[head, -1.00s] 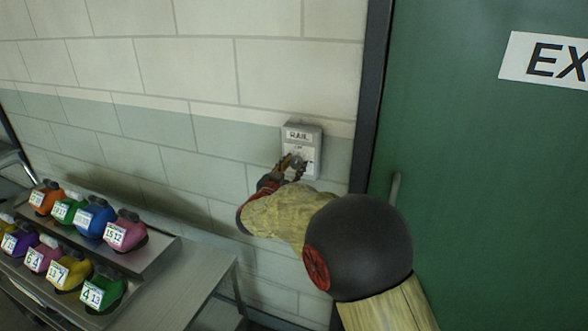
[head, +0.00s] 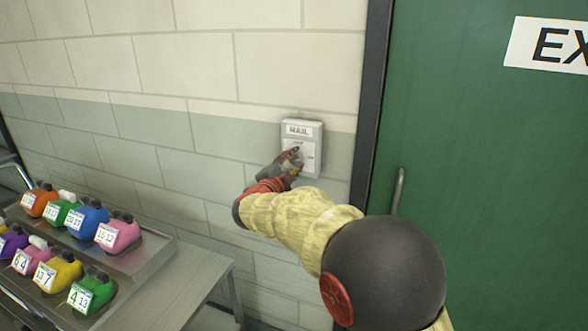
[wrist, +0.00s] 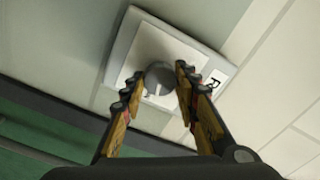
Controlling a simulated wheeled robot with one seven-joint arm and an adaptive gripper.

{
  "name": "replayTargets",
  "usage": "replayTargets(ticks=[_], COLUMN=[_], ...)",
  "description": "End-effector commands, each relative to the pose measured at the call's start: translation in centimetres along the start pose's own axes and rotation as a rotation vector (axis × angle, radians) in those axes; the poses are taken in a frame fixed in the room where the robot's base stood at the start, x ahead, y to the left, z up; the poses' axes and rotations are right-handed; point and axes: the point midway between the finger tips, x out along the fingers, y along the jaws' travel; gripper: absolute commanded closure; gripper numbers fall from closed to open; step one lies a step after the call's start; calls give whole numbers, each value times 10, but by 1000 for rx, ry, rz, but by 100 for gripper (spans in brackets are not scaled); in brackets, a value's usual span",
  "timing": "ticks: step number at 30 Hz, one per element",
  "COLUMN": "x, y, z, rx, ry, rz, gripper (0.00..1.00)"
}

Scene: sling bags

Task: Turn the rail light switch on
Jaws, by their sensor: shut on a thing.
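The rail light switch (head: 314,140) is a pale grey box on the block wall, with a label reading RAIL at its top. In the wrist view the switch box (wrist: 140,45) looks tilted, with a round grey knob (wrist: 159,75) on its face. My gripper (head: 298,158) is at the front of the box. In the wrist view my gripper (wrist: 158,80) has one finger on each side of the knob and is shut on it. In the head view my fingers hide most of the knob. The knob's pointing direction is hard to read.
A green door (head: 480,200) with an EXIT sign (head: 548,45) and a handle (head: 398,190) is right of the switch, behind a dark frame (head: 366,130). Several coloured sling bags with number tags sit on a metal rack (head: 150,255) at lower left.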

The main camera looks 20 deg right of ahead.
Motion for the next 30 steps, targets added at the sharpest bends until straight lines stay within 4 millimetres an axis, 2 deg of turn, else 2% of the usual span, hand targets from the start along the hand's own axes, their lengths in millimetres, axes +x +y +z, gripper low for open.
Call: replayTargets(ticks=[12, 30], x=[0, 0], y=[2, 2], z=[2, 1], rx=[228, 274], ry=[-1, -1], rz=[2, 3], gripper=[95, 95])
